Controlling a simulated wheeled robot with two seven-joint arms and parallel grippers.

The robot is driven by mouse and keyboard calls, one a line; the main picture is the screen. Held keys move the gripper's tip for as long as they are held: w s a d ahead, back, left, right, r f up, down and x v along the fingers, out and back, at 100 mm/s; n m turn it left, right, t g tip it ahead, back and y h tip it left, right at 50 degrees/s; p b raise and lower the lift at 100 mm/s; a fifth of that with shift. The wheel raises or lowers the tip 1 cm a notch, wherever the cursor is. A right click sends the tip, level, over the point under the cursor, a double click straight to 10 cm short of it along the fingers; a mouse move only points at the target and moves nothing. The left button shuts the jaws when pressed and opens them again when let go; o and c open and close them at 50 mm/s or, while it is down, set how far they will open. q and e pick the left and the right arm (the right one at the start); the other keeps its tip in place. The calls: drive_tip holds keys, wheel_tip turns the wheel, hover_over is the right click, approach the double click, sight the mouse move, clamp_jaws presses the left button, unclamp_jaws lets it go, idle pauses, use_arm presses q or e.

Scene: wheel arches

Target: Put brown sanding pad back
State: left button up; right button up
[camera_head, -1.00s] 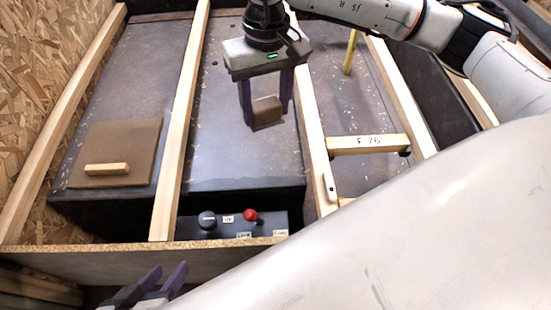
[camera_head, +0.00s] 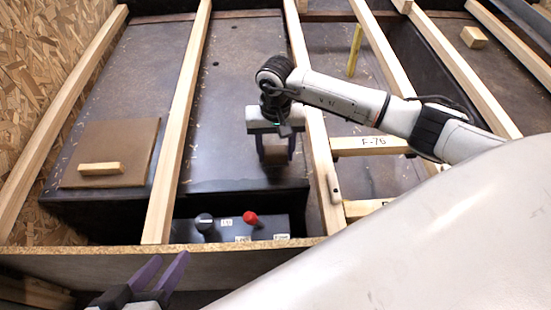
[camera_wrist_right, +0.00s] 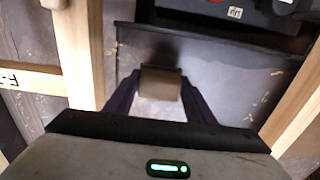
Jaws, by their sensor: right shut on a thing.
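My right gripper (camera_head: 277,160) is shut on the brown sanding pad (camera_head: 274,155), a small brown block between its two dark purple fingers. It points down over the near part of the middle dark panel, between two wooden rails. The right wrist view also shows the pad (camera_wrist_right: 160,86) between the fingers. I cannot tell whether the pad touches the panel. My left gripper (camera_head: 168,274) is at the bottom left, in front of the chipboard edge, with its purple fingers apart and empty.
A brown square board (camera_head: 125,135) with a light wooden bar (camera_head: 101,169) lies on the left panel. A dark control box (camera_head: 240,228) with a grey and a red knob sits below the near edge. A yellow stick (camera_head: 355,50) and a wooden block (camera_head: 474,37) are farther right.

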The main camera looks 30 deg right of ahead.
wheel_tip(320, 180, down, 2)
drive_tip(key=shift+f, duration=0.25)
drive_tip(key=shift+f+b, duration=0.15)
drive_tip(key=shift+b, duration=0.25)
use_arm(q)
drive_tip(key=shift+d+r+h, duration=0.3)
drive_tip(key=shift+d+r, duration=0.05)
drive_tip(key=shift+r, duration=0.35)
use_arm(e)
drive_tip(key=o, duration=0.9)
